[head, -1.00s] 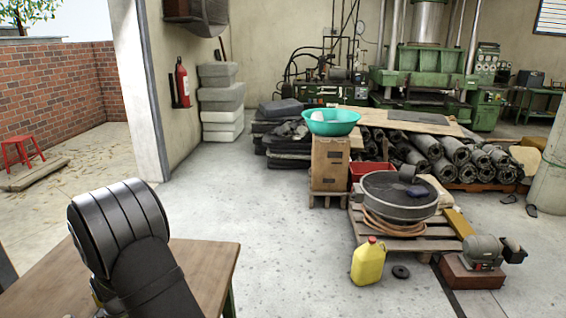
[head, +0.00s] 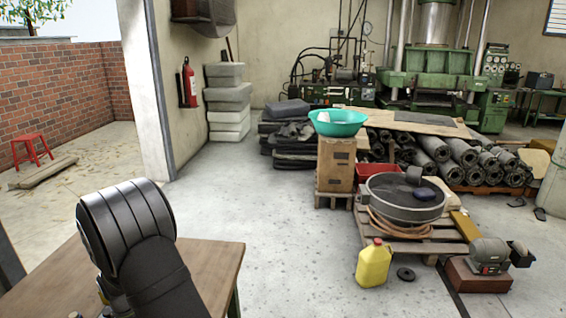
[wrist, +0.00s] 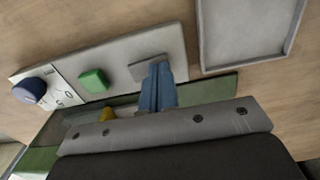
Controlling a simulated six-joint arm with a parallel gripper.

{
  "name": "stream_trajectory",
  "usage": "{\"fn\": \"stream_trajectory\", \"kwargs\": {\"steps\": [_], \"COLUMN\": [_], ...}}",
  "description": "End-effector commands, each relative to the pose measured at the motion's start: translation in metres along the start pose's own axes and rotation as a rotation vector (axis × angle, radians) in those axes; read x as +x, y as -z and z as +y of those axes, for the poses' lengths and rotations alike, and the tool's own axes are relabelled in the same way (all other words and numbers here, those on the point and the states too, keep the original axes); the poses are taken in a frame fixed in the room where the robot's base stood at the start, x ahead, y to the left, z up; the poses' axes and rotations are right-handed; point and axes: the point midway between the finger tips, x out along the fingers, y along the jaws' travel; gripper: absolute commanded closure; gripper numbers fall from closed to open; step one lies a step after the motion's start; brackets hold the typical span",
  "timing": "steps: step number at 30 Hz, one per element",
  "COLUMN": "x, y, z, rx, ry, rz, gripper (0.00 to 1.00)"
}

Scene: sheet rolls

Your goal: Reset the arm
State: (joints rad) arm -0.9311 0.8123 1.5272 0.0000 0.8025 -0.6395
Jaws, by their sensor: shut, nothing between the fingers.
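My gripper (wrist: 158,70) shows in the wrist view as two blue-grey fingers side by side, shut with nothing between them. They extend over a pale grey strip (wrist: 165,45) on a wooden surface (wrist: 60,40). The fingertips appear close to a flat grey rectangle (wrist: 148,68) on that strip; whether they touch it I cannot tell. In the head view my dark arm rises at the lower left in front of the wooden table (head: 215,262), and the gripper itself is hidden there.
The strip also carries a green block (wrist: 94,80) and a dark blue knob (wrist: 27,90). A grey tray (wrist: 203,35) lies to the right. On the floor beyond the table stand a yellow jug (head: 373,265) and a loaded pallet (head: 395,243). The concrete floor (head: 285,215) between is clear.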

Motion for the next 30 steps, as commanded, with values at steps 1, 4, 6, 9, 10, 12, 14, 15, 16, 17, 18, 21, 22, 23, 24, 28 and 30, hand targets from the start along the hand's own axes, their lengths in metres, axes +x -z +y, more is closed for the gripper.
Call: {"fn": "stream_trajectory", "kwargs": {"steps": [1, 4, 6, 9, 10, 12, 14, 15, 16, 17, 18, 21, 22, 23, 24, 28, 30], "x": [-0.008, -0.030, -0.044, -0.065, -0.071, -0.085, -0.096, -0.104, -0.110, -0.116, -0.124, -0.144, -0.149, -0.155, -0.162, -0.153, -0.146], "y": [0.001, 0.001, 0.001, 0.001, 0.001, 0.001, 0.001, 0.002, 0.002, 0.002, 0.002, 0.002, 0.001, 0.001, 0.001, 0.000, 0.000], "z": [0.001, 0.001, 0.000, 0.000, 0.000, 0.000, 0.003, 0.005, 0.006, 0.007, 0.008, 0.012, 0.013, 0.013, 0.015, 0.014, 0.015], "rx": [0.000, 0.000, -0.001, 0.000, 0.000, 0.000, 0.001, 0.001, 0.001, 0.001, 0.001, 0.001, 0.001, 0.001, 0.001, 0.000, 0.000], "ry": [-0.003, -0.003, -0.003, -0.003, -0.003, -0.003, -0.002, -0.003, -0.003, -0.003, -0.002, -0.003, -0.003, -0.003, -0.003, 0.002, 0.001], "rz": [0.003, 0.005, 0.005, 0.005, 0.004, 0.004, 0.003, 0.004, 0.004, 0.004, 0.003, 0.004, 0.003, 0.003, 0.003, -0.003, -0.002], "gripper": [1.00, 1.00, 1.00, 1.00, 1.00, 1.00, 1.00, 1.00, 1.00, 1.00, 1.00, 1.00, 1.00, 1.00, 1.00, 1.00, 1.00]}}
